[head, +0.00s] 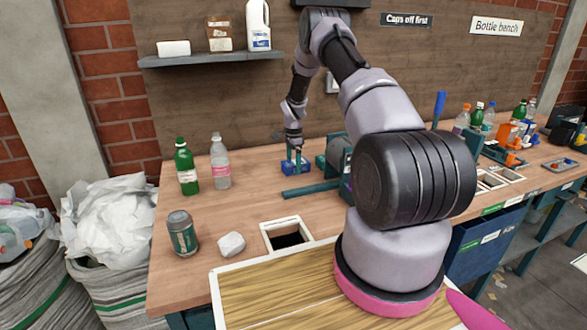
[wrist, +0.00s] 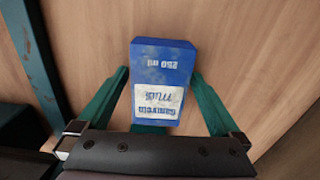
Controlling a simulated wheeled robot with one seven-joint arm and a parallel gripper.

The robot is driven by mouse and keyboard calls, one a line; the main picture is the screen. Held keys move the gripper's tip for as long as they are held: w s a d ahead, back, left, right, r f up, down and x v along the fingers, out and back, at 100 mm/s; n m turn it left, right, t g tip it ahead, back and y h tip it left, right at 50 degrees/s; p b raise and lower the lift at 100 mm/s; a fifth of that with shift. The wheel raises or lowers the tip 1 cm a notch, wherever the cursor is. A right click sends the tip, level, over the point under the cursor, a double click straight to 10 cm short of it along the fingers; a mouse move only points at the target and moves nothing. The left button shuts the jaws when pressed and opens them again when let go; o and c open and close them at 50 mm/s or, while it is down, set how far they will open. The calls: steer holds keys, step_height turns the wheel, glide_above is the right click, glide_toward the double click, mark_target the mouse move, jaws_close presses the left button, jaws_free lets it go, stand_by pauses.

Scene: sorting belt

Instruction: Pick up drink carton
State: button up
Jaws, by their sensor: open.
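The blue drink carton (head: 296,168) stands on the wooden bench near the middle of the head view. In the wrist view the carton (wrist: 165,62) shows its blue face with white print and a white label. My gripper (head: 294,157) is over the carton. In the wrist view my gripper (wrist: 160,98) has its two green fingers spread, one on each side of the carton. Small gaps seem to show between fingers and carton, so I cannot tell that either one touches it. The carton's lower part is hidden by the gripper body in the wrist view.
A green bottle (head: 186,166) and a clear bottle with a pink label (head: 220,165) stand left of the carton. A dark green bar (head: 312,189) lies just in front.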

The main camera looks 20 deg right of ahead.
steer(key=c, duration=1.2)
